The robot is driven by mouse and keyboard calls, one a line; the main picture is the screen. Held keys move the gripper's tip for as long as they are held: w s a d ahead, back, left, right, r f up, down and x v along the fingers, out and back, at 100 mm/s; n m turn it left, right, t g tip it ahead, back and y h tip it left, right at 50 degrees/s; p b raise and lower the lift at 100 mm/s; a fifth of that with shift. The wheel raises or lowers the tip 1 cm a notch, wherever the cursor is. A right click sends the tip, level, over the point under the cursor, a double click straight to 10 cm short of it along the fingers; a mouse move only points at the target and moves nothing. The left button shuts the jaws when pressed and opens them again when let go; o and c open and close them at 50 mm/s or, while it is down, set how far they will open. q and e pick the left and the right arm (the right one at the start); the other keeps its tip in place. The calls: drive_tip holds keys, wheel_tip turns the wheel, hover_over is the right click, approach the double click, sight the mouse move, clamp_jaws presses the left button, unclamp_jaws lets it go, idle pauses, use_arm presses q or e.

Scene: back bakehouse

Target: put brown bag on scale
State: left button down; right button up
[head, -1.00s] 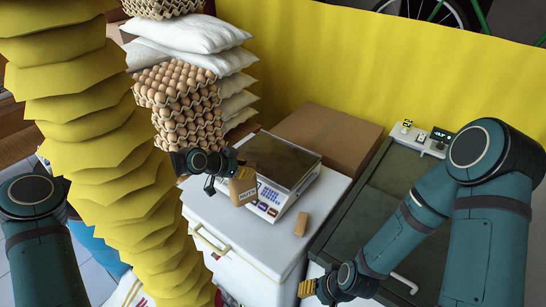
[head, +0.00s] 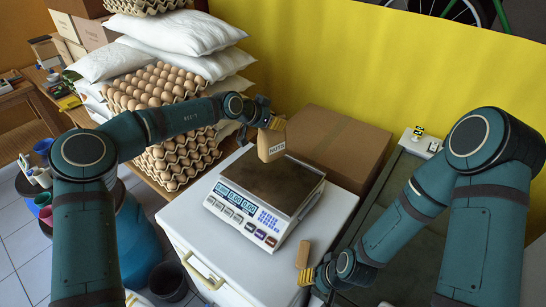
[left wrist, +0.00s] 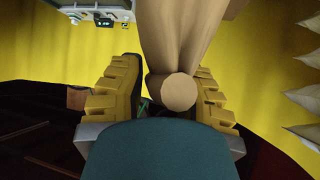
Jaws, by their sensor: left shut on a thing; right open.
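I cannot tell whether the bag touches the plate. The scale (head: 246,216) has a dark plate and lit displays, and stands on a white cabinet. In the left wrist view the bag (left wrist: 180,40) sits between the yellow fingers of the left gripper (left wrist: 155,95). My right gripper (head: 307,277) is open at the cabinet's right front edge.
A small brown block (head: 303,254) stands on the white cabinet (head: 190,222), close to my right gripper. A cardboard box (head: 335,140) is behind the scale. Egg trays (head: 180,160) and white sacks (head: 185,35) are stacked at the left. A dark-topped unit is at the right.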

sight(275, 135)
use_arm(q)
drive_tip(key=f, duration=0.5)
drive_tip(key=shift+s, duration=0.35)
drive_tip(key=shift+w+f, duration=0.1)
drive_tip(key=shift+f, duration=1.9)
drive_tip(key=c, duration=0.7)
unclamp_jaws()
drive_tip(key=shift+c, duration=0.2)
use_arm(e)
drive_tip(key=shift+s, duration=0.2)
